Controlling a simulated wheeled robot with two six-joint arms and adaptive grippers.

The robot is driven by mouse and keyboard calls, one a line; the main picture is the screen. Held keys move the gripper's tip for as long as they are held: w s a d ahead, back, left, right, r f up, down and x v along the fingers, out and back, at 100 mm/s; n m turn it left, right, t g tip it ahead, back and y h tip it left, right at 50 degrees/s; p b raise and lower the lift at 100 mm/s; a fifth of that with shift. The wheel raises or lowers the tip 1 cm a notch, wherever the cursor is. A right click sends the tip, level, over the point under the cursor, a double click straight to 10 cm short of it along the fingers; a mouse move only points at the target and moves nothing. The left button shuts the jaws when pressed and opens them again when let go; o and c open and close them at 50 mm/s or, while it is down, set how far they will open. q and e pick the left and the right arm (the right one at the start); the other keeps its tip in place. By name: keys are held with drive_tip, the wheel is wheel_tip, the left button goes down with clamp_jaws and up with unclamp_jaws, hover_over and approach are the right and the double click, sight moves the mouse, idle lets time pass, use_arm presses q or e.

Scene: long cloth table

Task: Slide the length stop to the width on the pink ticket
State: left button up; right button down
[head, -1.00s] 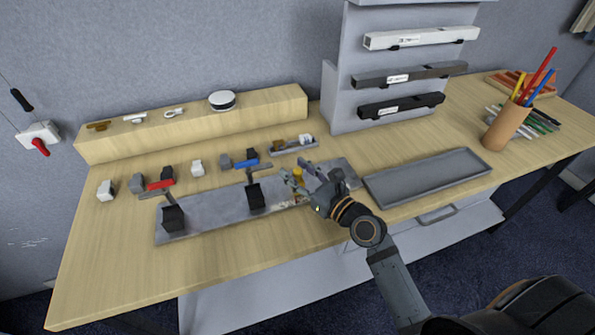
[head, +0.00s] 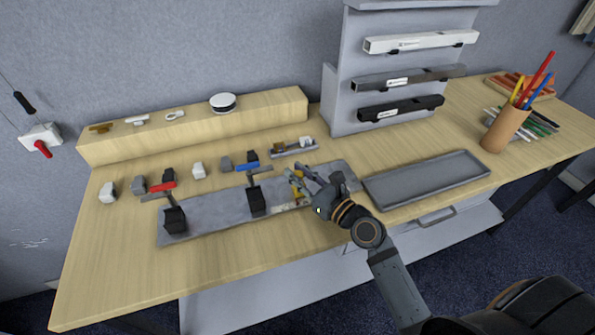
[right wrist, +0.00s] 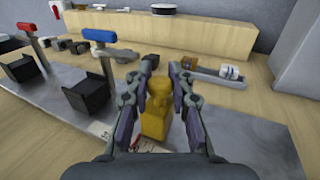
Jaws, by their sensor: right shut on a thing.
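A yellow block-like stop (right wrist: 156,108) stands on the grey metal plate (head: 215,211). It shows between the two fingers of my right gripper (right wrist: 166,80) in the right wrist view. My right gripper (head: 303,178) is shut on it near the right part of the plate in the head view, where the fingers partly hide the stop (head: 296,188). Pale printed markings lie beside the stop on the plate. I cannot make out a pink ticket. My left gripper is out of view.
A black clamp with a red handle (head: 162,187) and one with a blue handle (head: 247,167) stand on the plate, left of my right gripper. A small tray (head: 293,150) lies behind. An empty grey tray (head: 428,178) lies to the right, and a pencil cup (head: 504,128) beyond.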

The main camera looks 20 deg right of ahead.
drive_tip(key=c, duration=1.2)
unclamp_jaws()
drive_tip(key=shift+d, duration=0.1)
drive_tip(key=v, duration=0.7)
drive_tip(key=shift+s, duration=0.25)
drive_tip(key=shift+d, duration=0.1)
